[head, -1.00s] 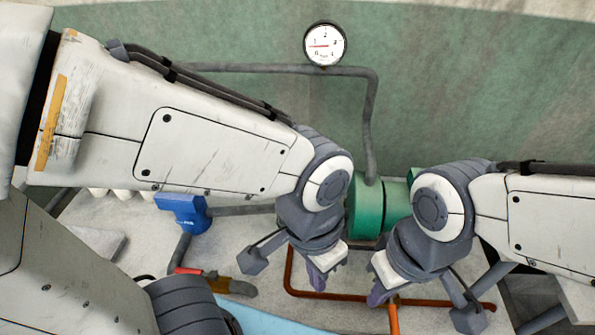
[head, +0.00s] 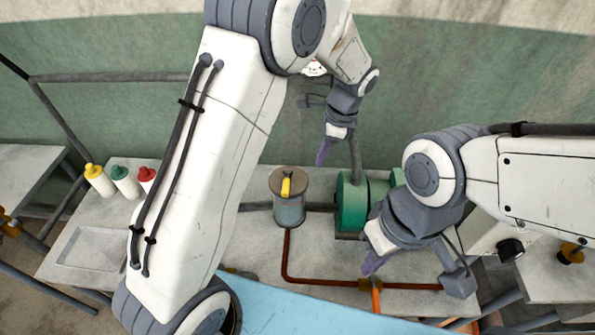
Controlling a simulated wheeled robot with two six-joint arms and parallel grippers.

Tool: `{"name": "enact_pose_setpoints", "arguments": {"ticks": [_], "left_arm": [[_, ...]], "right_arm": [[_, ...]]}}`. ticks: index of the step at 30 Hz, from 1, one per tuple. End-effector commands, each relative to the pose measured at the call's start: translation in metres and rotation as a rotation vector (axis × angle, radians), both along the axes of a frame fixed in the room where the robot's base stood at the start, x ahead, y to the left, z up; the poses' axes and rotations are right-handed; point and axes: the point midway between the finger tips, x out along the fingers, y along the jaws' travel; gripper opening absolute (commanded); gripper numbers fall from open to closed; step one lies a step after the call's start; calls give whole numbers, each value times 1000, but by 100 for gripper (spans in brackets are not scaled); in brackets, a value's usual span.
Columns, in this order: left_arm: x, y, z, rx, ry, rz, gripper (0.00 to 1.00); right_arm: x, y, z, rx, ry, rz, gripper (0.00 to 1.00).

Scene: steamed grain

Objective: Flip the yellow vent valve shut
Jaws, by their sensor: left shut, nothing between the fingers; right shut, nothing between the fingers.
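A grey cylindrical vessel (head: 289,208) with a brownish lid stands on the bench, left of the green tank. A small yellow lever (head: 287,186), which looks like the vent valve, stands on its lid. My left gripper (head: 322,154) is shut and empty, pointing down above and to the right of the vessel, apart from the lever. My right gripper (head: 369,266) is shut and empty, low in front of the green tank (head: 352,204) near an orange pipe.
A copper pipe (head: 325,282) runs along the bench. Yellow, green and red capped bottles (head: 124,180) stand at the back left by a shallow basin (head: 95,248). My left arm hides part of the bench. The wall gauge (head: 314,69) is mostly covered.

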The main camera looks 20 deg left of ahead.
Motion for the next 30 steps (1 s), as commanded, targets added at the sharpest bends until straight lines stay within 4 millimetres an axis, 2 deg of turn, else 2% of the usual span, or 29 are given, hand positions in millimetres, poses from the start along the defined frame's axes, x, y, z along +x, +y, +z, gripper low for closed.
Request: {"name": "enact_pose_setpoints", "arguments": {"ticks": [10,14,20,27,30], "left_arm": [[1,0,-2,2,1,-5,0],[0,2,-10,2,4,-4,0],[-2,11,-43,3,9,-3,0],[-5,22,-93,3,9,-3,0],[-6,36,-97,0,4,1,0]], "right_arm": [[0,0,0,0,0,0,0],[0,0,3,0,0,0,0],[0,0,15,0,0,0,0],[0,0,30,0,0,2,0],[0,0,40,0,0,4,0]]}}
